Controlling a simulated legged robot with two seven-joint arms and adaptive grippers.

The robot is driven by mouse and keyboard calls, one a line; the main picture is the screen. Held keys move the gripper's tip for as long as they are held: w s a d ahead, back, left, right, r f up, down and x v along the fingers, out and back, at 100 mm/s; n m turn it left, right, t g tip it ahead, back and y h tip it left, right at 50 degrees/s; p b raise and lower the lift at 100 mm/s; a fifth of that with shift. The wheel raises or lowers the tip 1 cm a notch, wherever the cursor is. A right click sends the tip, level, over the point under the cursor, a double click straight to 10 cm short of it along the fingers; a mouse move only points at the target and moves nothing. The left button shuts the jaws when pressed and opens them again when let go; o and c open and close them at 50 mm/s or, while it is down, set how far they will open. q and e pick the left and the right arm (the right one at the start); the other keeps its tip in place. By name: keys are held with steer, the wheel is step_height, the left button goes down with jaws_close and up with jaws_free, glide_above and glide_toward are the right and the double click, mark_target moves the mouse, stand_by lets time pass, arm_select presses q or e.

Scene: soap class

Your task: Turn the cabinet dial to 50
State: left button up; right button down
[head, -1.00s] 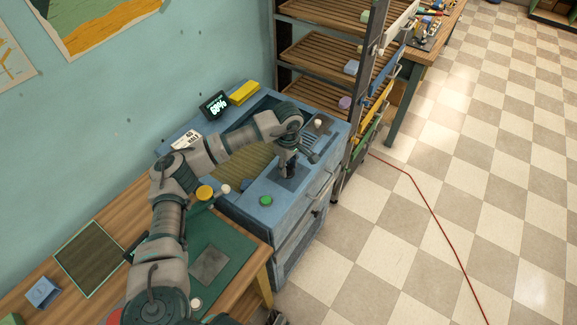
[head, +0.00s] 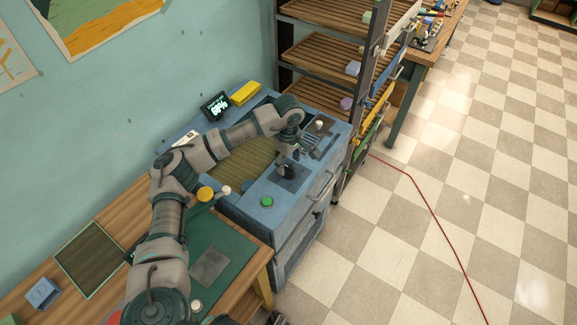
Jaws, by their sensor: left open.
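The blue cabinet (head: 262,217) stands in the middle of the head view, against the wall. A small display (head: 215,106) on it shows a green percent reading that looks like 68%. A dark dial (head: 286,171) sits on a dark plate on the cabinet top. My left gripper (head: 287,160) is open and points down at the dial, partly hiding it. I cannot tell whether the fingers touch it.
A green button (head: 267,202) and a white knob (head: 319,124) are on the cabinet top. A shelf rack (head: 325,50) stands right of the cabinet. A wooden table (head: 60,230) is at the left.

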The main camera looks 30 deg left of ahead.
mark_target(288, 166)
arm_select(q)
step_height(288, 166, up, 9)
stand_by(0.8)
